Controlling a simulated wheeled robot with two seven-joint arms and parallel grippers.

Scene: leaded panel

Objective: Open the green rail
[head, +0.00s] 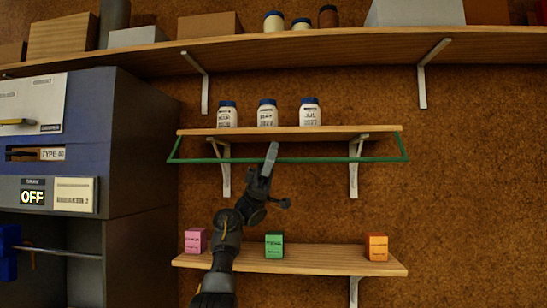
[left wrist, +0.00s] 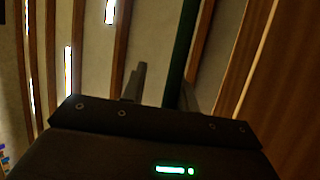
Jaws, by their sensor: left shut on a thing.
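The green rail (head: 330,159) runs level across the front of the middle shelf (head: 370,131), just below its board, with arms going back at both ends. My left gripper (head: 270,152) reaches up from below and is shut on the green rail near its middle. In the left wrist view the green rail (left wrist: 181,50) passes between the fingers of my left gripper (left wrist: 166,75). Several white jars with blue lids, such as the middle jar (head: 267,113), stand upright on the middle shelf behind the rail. My right gripper is not in view.
A lower shelf (head: 330,265) holds a pink box (head: 195,240), a green box (head: 274,245) and an orange box (head: 376,247). A long top shelf (head: 330,43) carries boxes and jars. A blue-grey machine (head: 140,140) reading OFF stands at left.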

